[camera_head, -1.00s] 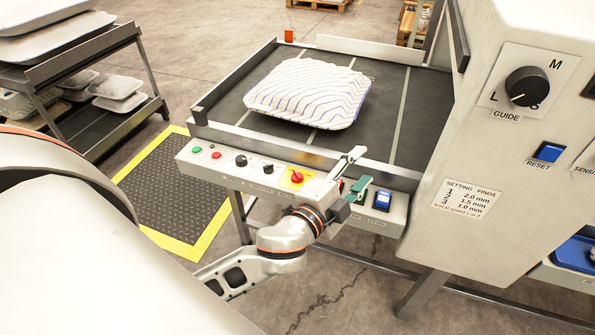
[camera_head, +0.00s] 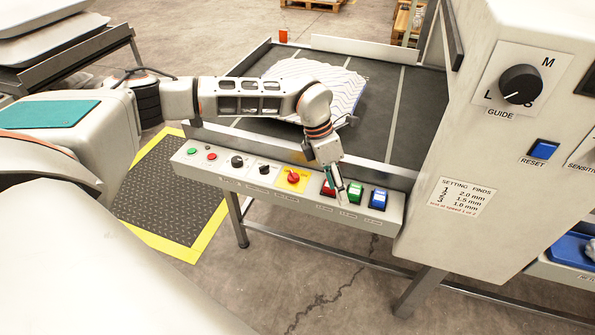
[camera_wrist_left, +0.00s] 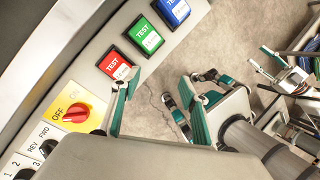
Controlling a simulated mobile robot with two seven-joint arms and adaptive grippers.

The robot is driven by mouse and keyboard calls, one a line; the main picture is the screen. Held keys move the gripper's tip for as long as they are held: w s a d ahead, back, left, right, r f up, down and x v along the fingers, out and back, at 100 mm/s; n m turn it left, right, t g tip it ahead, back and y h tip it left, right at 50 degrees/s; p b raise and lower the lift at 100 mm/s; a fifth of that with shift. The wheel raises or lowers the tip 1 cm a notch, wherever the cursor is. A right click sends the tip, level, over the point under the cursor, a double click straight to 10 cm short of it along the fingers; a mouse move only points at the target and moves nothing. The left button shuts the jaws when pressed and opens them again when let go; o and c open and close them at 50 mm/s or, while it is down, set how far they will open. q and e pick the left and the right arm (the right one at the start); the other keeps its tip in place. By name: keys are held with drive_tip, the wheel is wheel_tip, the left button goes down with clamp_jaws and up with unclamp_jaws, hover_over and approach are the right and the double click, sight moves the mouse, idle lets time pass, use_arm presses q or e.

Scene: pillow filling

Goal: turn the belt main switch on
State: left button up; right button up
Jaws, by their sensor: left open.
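The belt main switch (camera_head: 293,177) is a red knob on a yellow plate on the belt's front control panel (camera_head: 262,186). The left wrist view shows the knob (camera_wrist_left: 75,113) beside its OFF and ON labels; which one it points to is unclear. My left gripper (camera_head: 340,195) is open and empty, pointing down in front of the test buttons, right of the knob. In the left wrist view its teal fingers (camera_wrist_left: 158,95) are spread, apart from the knob. What looks like my right gripper (camera_wrist_left: 285,68) is small at the right of that view; its jaws are unclear.
Red (camera_head: 328,188), green (camera_head: 355,192) and blue (camera_head: 379,198) buttons sit right of the switch; black selectors (camera_head: 237,161) sit left. A striped pillow (camera_head: 350,85) lies on the belt (camera_head: 405,110), partly behind my left arm. A machine housing (camera_head: 500,190) stands at right.

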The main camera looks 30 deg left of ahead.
sight(293, 174)
use_arm(q)
drive_tip(key=a+r+y, duration=0.1)
drive_tip(key=a, duration=0.4)
drive_tip(key=w+a+r+n+y, duration=0.1)
drive_tip(key=a, duration=0.4)
drive_tip(key=w+a+r+n+y, duration=0.1)
drive_tip(key=a+y, duration=0.1)
drive_tip(key=a, duration=0.2)
drive_tip(key=shift+a+r, duration=0.2)
drive_tip(key=shift+a, duration=0.2)
drive_tip(key=shift+a+f, duration=0.2)
drive_tip(key=shift+f, duration=0.05)
wheel_tip(293, 174, down, 7)
drive_tip(key=shift+d+r+b, duration=0.1)
drive_tip(key=shift+r+b, duration=0.1)
drive_tip(key=shift+b, duration=0.5)
drive_tip(key=shift+f, duration=0.2)
drive_tip(key=c, duration=1.1)
